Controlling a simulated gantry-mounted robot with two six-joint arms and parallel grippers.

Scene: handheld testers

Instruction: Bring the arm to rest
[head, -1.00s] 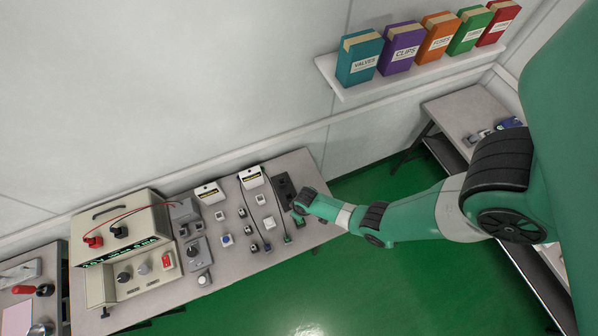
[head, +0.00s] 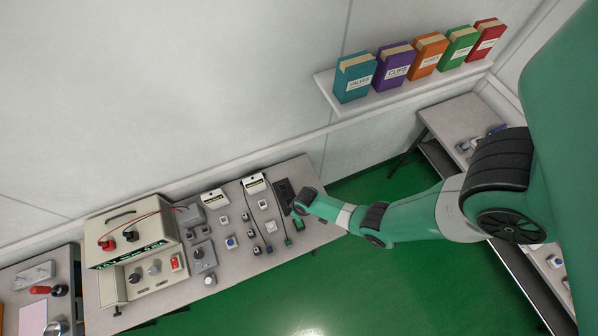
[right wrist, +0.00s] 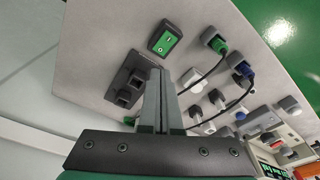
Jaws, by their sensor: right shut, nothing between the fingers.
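My right arm comes in from the right in the head view, with its gripper (head: 297,211) over the right end of the grey bench (head: 318,234). In the right wrist view the two fingers of the right gripper (right wrist: 160,76) are pressed together, with nothing between them. Behind the fingers is a dark socket block (right wrist: 130,84), and a green switch (right wrist: 165,38) lies close by. I cannot tell the exact gap between fingertips and bench. My left gripper is not in view.
A beige tester (head: 130,240) with a red lead stands on the bench's left. Several small plugs and white-topped units (head: 254,184) with cables lie between. A wall shelf (head: 350,106) holds several coloured boxes. Another bench (head: 455,118) is at right. Green floor (head: 330,280) is clear in front.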

